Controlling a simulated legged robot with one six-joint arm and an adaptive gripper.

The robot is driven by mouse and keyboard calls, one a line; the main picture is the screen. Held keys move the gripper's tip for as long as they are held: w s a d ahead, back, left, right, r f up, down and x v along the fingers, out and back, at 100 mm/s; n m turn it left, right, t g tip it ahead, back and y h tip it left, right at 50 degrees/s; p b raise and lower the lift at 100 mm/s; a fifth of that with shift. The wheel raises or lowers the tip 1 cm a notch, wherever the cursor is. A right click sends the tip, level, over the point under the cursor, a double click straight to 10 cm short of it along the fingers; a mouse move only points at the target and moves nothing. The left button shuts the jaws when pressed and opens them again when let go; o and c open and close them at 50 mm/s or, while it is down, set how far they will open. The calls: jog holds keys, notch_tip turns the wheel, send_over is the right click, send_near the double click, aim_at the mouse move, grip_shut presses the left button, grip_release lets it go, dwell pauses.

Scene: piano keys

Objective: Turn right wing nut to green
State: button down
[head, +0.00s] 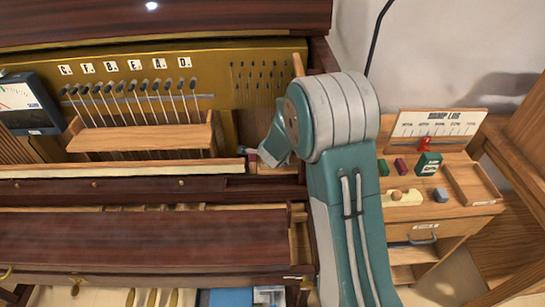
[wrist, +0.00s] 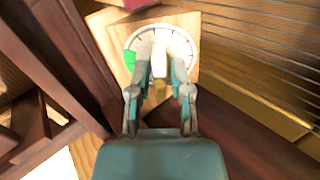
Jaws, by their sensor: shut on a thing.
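In the wrist view, a round white dial (wrist: 183,40) with dark tick marks is fixed on a light wooden block. A green mark (wrist: 130,58) sits at the dial's left edge. My gripper (wrist: 160,60) is in front of the dial, its two fingers closed in from either side on the wing nut (wrist: 158,64), a pale piece at the dial's middle. The fingers hide part of the nut, and I cannot tell exactly where it points. In the head view my arm reaches into the piano's right end, and the wing nut is hidden there.
The open piano has a row of hammers (head: 135,100) above a wooden rail. A meter (head: 28,103) stands at the left. To the right, a wooden cabinet (head: 455,212) holds small blocks and a chart (head: 438,130). Dark piano walls stand close around my gripper.

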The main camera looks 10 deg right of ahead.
jog(key=shift+f+n, duration=0.1)
jog(key=shift+n, duration=0.9)
jog(key=n, duration=0.3)
jog(key=shift+n, duration=0.3)
jog(key=shift+n, duration=0.4)
jog(key=n, duration=0.3)
